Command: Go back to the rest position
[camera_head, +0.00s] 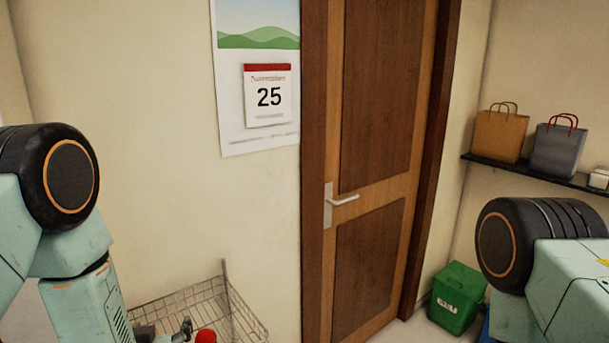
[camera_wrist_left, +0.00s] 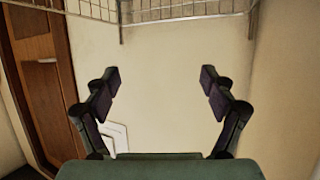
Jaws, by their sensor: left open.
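My left gripper (camera_wrist_left: 160,84) is open in the left wrist view, with its two dark fingers wide apart and nothing between them. Beyond the fingers is a plain cream surface. In the head view my left arm stands at the left edge, and only a little of the dark gripper shows at the bottom, in front of a wire basket (camera_head: 240,312). My right arm shows at the lower right, but its gripper is out of the picture. No clay pot shows in either view.
The basket's wire also crosses the top of the left wrist view (camera_wrist_left: 190,12). A red object (camera_head: 205,337) is cut off at the bottom. A closed wooden door (camera_head: 375,170) stands centrally. A green bin (camera_head: 456,300) and a shelf (camera_head: 540,178) with bags are at right.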

